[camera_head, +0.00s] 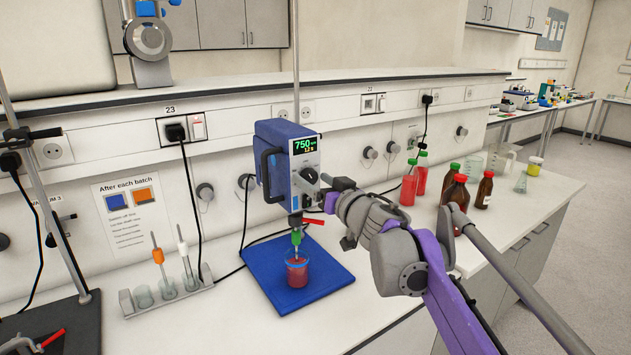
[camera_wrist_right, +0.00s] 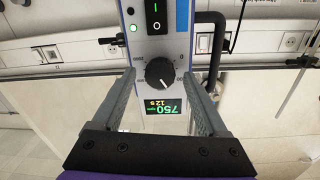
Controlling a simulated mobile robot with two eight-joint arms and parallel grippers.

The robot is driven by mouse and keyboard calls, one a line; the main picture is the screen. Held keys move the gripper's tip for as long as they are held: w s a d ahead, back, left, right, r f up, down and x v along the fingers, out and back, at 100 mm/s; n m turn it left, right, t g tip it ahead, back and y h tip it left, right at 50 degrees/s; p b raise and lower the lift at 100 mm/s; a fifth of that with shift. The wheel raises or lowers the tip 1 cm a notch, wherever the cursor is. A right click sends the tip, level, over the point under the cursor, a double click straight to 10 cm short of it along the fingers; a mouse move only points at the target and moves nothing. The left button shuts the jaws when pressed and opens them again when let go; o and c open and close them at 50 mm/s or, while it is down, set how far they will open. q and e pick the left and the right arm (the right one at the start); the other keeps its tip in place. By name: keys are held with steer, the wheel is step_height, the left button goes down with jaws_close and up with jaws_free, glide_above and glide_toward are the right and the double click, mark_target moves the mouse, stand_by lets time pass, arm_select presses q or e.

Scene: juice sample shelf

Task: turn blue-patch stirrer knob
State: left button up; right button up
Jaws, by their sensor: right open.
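The stirrer (camera_head: 276,160) is a blue box with a light front panel on a rod, above a blue mat (camera_head: 262,255). Its green display reads 750 with a smaller line below. The dark round stirrer knob (camera_head: 309,176) sits under the display; it shows face-on in the right wrist view (camera_wrist_right: 160,73), with a white pointer line. My right gripper (camera_head: 325,189) is beside the stirrer's front at the knob. In the right wrist view its open fingers (camera_wrist_right: 160,80) stand either side of the knob, with gaps between. My left gripper is not in view.
A beaker of red liquid (camera_head: 298,272) stands on the mat under the stirrer. A tube rack (camera_head: 168,297) is to the left. Red bottles (camera_head: 408,188) and brown bottles (camera_head: 484,192) stand behind my right arm. A poster (camera_head: 124,214) leans at the wall.

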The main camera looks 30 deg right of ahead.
jaws_close()
stand_by(0.5)
steer(key=n+p, duration=0.1)
steer(key=n, duration=0.3)
steer(key=n+p, duration=0.1)
steer(key=n, duration=0.3)
steer(key=shift+n, duration=0.4)
steer(key=n+p, duration=0.1)
steer(key=n, duration=0.3)
steer(key=shift+n, duration=0.3)
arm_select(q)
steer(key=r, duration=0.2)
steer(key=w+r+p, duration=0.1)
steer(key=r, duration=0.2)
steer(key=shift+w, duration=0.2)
arm_select(e)
steer(key=n, duration=0.4)
steer(key=shift+n+y, duration=0.3)
steer(key=shift+n, duration=0.1)
steer(key=shift+f, duration=0.1)
